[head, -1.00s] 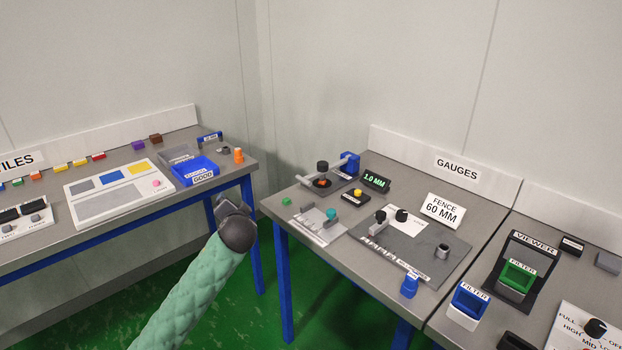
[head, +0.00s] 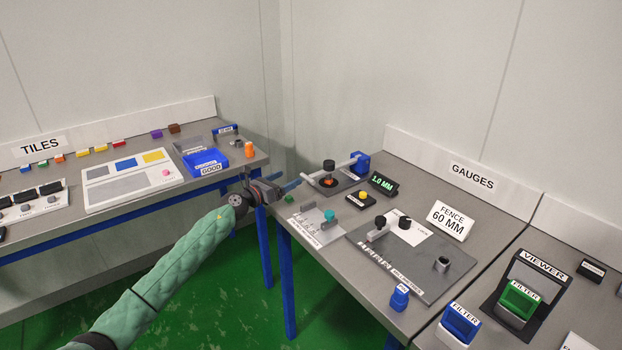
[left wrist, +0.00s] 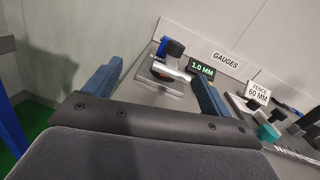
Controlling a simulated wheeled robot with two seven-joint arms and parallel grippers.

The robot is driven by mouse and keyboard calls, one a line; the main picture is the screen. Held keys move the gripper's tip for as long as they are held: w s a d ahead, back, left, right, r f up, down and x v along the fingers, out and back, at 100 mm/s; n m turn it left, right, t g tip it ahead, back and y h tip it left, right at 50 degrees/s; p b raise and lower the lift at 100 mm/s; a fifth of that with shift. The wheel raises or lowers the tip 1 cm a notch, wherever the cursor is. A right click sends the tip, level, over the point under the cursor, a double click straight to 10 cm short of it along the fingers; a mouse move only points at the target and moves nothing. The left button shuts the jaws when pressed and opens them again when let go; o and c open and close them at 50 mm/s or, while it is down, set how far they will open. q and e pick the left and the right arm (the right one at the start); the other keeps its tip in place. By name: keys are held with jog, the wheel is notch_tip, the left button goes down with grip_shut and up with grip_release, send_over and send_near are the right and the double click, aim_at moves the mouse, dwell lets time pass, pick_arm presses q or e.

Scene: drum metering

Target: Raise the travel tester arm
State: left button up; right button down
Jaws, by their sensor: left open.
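The travel tester (head: 352,183) stands at the back left of the gauges table, with a blue block (head: 362,162) at one end. Its light grey arm (head: 343,167) runs from the block out to the left, with a black knob (head: 329,165) over an orange spot. The arm looks low and about level. My left gripper (head: 285,182) is open and empty, just left of the tester and apart from it. In the left wrist view the tester arm (left wrist: 170,70) shows between my two blue fingers. My right gripper is not in view.
A lit display (head: 383,184) reads 1.0 MM beside the tester. A small black box with a yellow button (head: 361,196) and a grey gauge plate with a teal knob (head: 329,215) stand in front. The tiles table (head: 130,207) is at left, with a gap between tables.

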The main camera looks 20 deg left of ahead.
aim_at(306, 178)
pick_arm(q)
jog(key=m+g, duration=0.1)
jog(key=s+d+f+m+h, duration=0.1)
jog(key=shift+s+d+m+g, duration=0.15)
jog(key=shift+d+m+g, duration=0.15)
jog(key=shift+m+g, duration=0.1)
jog(key=shift+w+d, duration=0.45)
jog(key=shift+w, duration=0.05)
jog(key=shift+p+x, duration=0.6)
jog(key=shift+x, duration=0.6)
jog(key=x, duration=0.3)
jog(key=shift+p, duration=0.4)
jog(key=shift+w+d, duration=0.35)
jog(key=shift+w, duration=0.15)
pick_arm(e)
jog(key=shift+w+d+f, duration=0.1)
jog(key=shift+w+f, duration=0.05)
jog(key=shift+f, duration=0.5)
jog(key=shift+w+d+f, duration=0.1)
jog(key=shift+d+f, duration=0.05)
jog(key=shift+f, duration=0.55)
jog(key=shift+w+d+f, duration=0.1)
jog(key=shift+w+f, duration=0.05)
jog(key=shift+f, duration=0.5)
pick_arm(q)
jog(key=shift+c, duration=0.2)
